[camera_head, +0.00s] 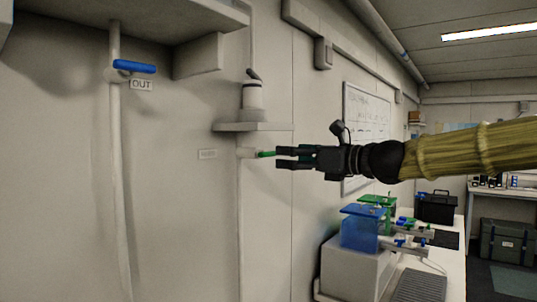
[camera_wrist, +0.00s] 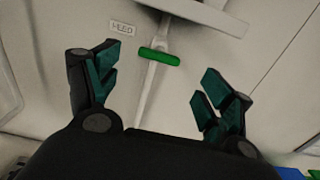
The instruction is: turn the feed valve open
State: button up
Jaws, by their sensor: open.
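The feed valve's green handle (camera_head: 266,154) sticks out from a thin vertical pipe on the wall, beside a small label (camera_head: 207,154). In the wrist view the green handle (camera_wrist: 160,57) lies across the pipe, slightly tilted, and the label (camera_wrist: 122,27) reads FEED. My gripper (camera_head: 279,157) points left at the handle, with its fingertips close to the handle's end. In the wrist view my gripper (camera_wrist: 160,72) is open, with one finger on each side and the handle ahead in the gap. I cannot tell whether a finger touches it.
A small shelf (camera_head: 253,127) with a white canister (camera_head: 252,97) is just above the handle. A blue valve handle (camera_head: 135,67) marked OUT is at upper left. A bench with a blue-lidded box (camera_head: 361,232) stands below my arm.

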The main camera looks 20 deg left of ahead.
aim_at(271, 154)
jog(key=p+x, duration=0.1)
jog(key=x, duration=0.7)
jog(key=shift+p, duration=0.3)
jog(key=c, duration=1)
